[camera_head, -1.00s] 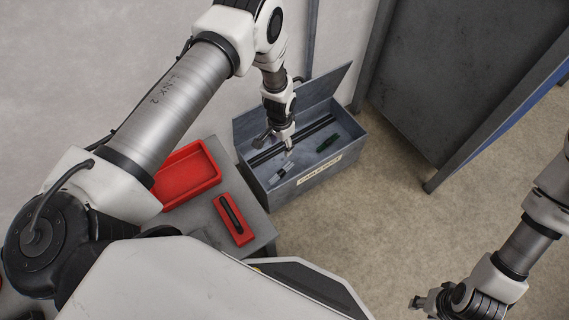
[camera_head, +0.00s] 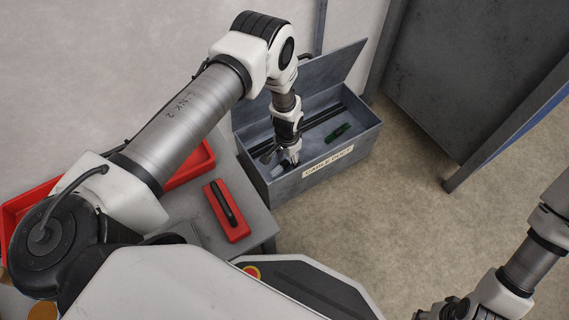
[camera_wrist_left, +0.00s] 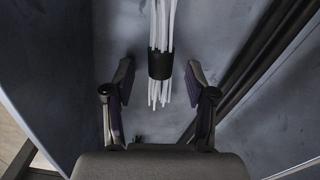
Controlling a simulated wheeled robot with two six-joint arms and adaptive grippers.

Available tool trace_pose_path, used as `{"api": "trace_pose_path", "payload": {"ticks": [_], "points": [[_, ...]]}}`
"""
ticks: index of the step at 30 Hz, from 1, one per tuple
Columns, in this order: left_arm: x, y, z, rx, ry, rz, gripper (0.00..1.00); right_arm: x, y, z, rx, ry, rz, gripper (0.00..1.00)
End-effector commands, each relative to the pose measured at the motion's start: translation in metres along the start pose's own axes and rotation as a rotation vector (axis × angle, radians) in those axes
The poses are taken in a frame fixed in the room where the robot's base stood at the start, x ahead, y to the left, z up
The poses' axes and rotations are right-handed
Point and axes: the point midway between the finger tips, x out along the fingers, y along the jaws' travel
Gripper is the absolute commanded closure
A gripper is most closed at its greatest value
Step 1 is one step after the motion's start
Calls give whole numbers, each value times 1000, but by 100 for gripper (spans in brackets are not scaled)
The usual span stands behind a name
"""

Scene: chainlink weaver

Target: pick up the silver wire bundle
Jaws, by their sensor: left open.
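The silver wire bundle (camera_wrist_left: 161,65) shows in the left wrist view as several pale strands held by a dark band. It lies inside the grey box labelled as a cable duct (camera_head: 327,168). My left gripper (camera_wrist_left: 160,80) is open, with one finger on each side of the banded part. I see no clear contact between the fingers and the bundle. In the head view my left gripper (camera_head: 287,161) reaches down into the box near its front wall and mostly hides the bundle. My right gripper (camera_head: 436,310) is at the bottom edge of the head view, partly cut off.
A green item (camera_head: 338,132) and long dark rails (camera_head: 322,116) lie in the box. The raised lid (camera_head: 330,68) stands behind. A red tray (camera_head: 196,166) and a red holder with a black bar (camera_head: 227,212) are on the grey table at left. Open floor lies to the right.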

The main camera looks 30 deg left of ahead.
Motion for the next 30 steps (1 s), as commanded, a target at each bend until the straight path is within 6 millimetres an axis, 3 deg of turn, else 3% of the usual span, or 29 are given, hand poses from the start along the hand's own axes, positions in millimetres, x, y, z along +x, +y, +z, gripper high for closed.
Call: {"api": "trace_pose_path", "payload": {"ticks": [3,7,8,19,30], "points": [[-2,0,0,0,1,0,47,-2,0,0,0,1,0,60],[-2,0,0,0,0,0,93,-2,0,0,0,1,0,60],[-2,0,0,0,0,0,100,-2,0,0,0,1,0,60],[-8,0,0,-1,1,0,100,-5,0,0,0,0,0,60],[-90,0,0,-1,1,0,100,-50,0,0,0,0,0,60]]}}
